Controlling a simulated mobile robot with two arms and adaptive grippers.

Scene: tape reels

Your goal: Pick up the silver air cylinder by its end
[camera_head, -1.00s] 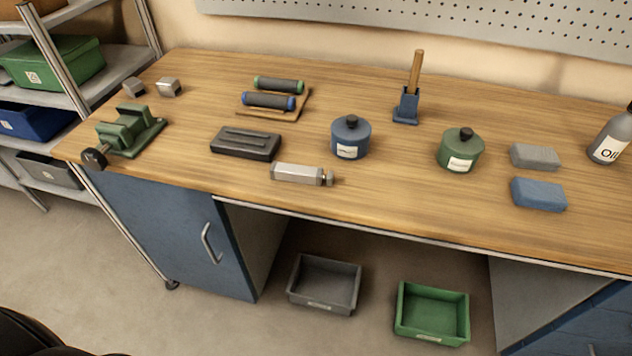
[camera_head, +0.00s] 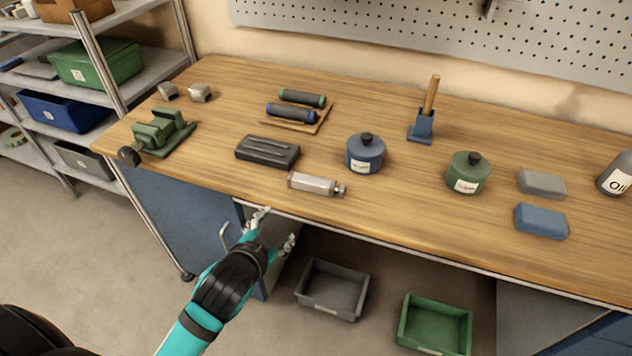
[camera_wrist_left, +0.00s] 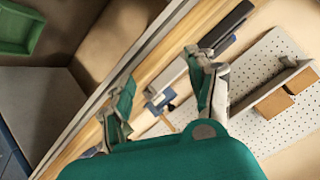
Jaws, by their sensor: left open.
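The silver air cylinder (camera_head: 313,184) lies on the wooden bench near its front edge, with its small rod end pointing right. My left gripper (camera_head: 276,228) is open and empty, in front of the bench edge, below and left of the cylinder and apart from it. In the left wrist view its two spread fingers (camera_wrist_left: 162,95) show against the bench edge. My right gripper is not in view.
Behind the cylinder are a black block (camera_head: 267,151) and a blue pot (camera_head: 365,154). A green vise (camera_head: 162,133) stands at the bench's left. A green pot (camera_head: 467,173) is further right. Grey (camera_head: 332,289) and green (camera_head: 435,324) bins lie below the bench.

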